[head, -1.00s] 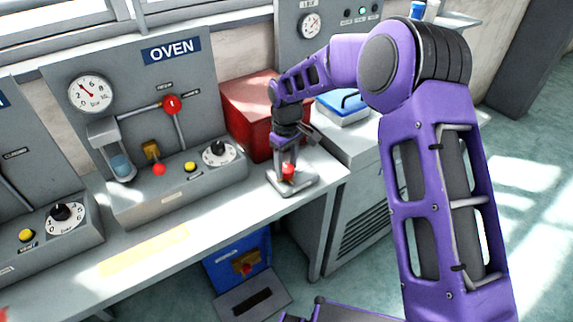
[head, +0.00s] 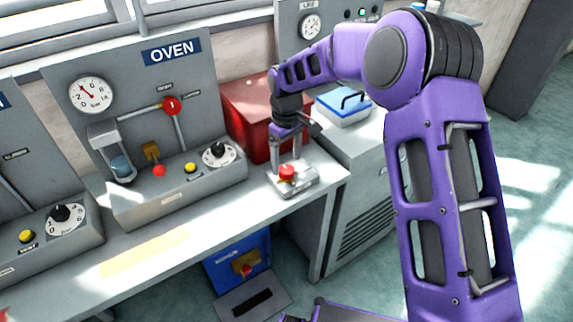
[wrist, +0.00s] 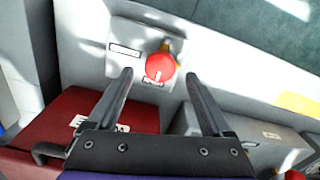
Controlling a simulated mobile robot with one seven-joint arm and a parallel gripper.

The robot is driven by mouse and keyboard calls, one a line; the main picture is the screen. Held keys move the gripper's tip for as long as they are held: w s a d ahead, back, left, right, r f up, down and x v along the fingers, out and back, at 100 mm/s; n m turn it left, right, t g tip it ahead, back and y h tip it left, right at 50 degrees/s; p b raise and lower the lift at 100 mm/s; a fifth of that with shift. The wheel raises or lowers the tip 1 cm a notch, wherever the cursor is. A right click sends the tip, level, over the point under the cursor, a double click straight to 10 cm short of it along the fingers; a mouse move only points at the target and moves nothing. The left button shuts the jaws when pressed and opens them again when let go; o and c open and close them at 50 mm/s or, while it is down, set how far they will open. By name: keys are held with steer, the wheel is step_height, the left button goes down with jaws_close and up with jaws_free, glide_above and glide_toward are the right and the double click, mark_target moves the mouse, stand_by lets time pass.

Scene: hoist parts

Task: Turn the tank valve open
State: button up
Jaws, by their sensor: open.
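A red round knob (head: 287,172) with a white mark sits on a small grey base (head: 292,186) at the right end of the bench. I cannot read its label, so I cannot tell if it is the tank valve. In the wrist view the knob (wrist: 160,67) appears between the fingertips, with yellow showing at its edge. My gripper (head: 288,160) is open and empty, pointing down over the knob; its fingers appear apart from it. Another red round knob (head: 171,105) with a white mark is on the oven panel's pipe.
A red box (head: 248,115) stands close behind my gripper, with a blue-lidded case (head: 343,104) to its right. The oven panel (head: 190,75) with gauge and dials is to the left. A blue unit (head: 228,268) with a yellow-and-red part sits below the bench. The bench front strip is clear.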

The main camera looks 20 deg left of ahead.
mark_target(286, 169)
step_height(286, 169, up, 15)
steer(key=shift+f+p, duration=0.2)
steer(key=shift+p, duration=0.25)
